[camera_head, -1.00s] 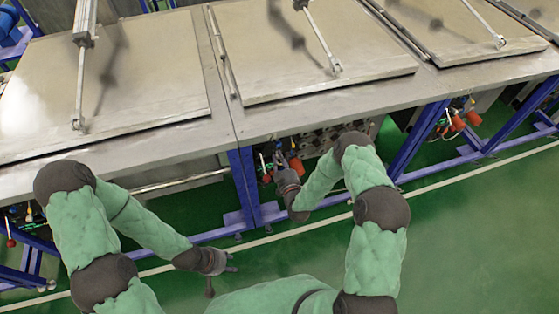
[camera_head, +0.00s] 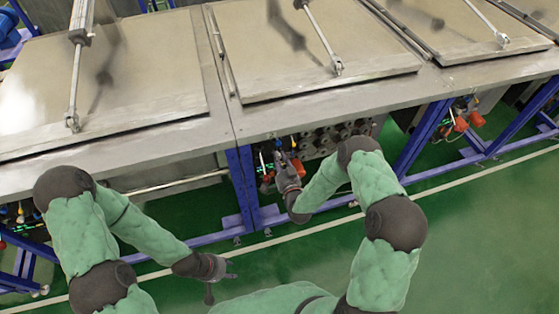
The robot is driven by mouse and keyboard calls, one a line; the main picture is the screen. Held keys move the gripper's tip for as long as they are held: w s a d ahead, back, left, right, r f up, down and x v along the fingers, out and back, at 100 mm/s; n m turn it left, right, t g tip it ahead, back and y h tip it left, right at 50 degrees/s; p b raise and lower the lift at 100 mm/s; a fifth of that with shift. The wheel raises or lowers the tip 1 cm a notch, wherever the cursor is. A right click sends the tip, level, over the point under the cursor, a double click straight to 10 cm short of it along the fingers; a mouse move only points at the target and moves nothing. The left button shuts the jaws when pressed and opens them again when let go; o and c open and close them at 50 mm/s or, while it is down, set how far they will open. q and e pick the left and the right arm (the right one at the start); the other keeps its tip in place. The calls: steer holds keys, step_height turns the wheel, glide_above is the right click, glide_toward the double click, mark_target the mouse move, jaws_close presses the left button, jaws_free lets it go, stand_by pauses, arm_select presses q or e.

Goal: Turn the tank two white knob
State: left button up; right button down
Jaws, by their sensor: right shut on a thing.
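The middle tank (camera_head: 233,125) has a flat metal lid (camera_head: 330,78), which is down. Its small valves and fittings sit in the shaded space below the front edge. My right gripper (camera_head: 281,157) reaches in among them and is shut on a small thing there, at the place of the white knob. The fingers hide most of the knob, so its angle cannot be read. My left gripper (camera_head: 223,278) hangs in front of the left tank, over the green floor, with its fingers apart and empty.
Orange-red fittings (camera_head: 298,167) and round ports (camera_head: 340,132) are close around my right gripper. A blue frame leg (camera_head: 243,185) stands just left of it. More red fittings (camera_head: 468,120) are under the right tank. The green floor in front is clear.

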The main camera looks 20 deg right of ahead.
steer(key=m+b, duration=0.1)
steer(key=m, duration=0.5)
steer(key=shift+m+b, duration=0.3)
steer(key=shift+b, duration=0.1)
stand_by(0.3)
steer(key=c, duration=1.1)
jaws_free()
steer(key=shift+d, duration=0.1)
steer(key=shift+c, duration=0.2)
steer(key=s, duration=1.2)
steer(key=shift+d, duration=0.15)
steer(key=shift+f, duration=0.1)
